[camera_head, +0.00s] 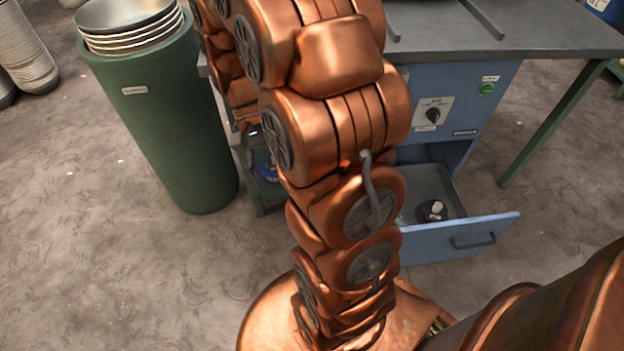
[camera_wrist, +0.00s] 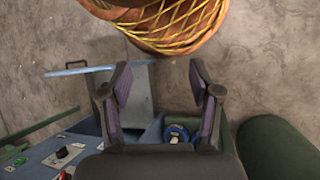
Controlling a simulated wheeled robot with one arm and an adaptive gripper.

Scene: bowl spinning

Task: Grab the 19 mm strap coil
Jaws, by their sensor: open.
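A small dark-and-white round item (camera_head: 432,210) lies in the open drawer (camera_head: 458,241) of the blue cabinet. In the wrist view, a blue ring-like item (camera_wrist: 177,133) shows beyond my right finger's inner side. No 19 mm marking is readable, so I cannot tell which item is the strap coil. My gripper (camera_wrist: 160,77) is open and empty, fingers apart, above the drawer and shelf area.
The drawer also shows in the wrist view (camera_wrist: 78,70), pulled out. A green bin (camera_head: 165,120) with stacked metal bowls (camera_head: 130,20) stands left of the cabinet (camera_head: 455,100). A grey worktop (camera_head: 545,35) covers the cabinet.

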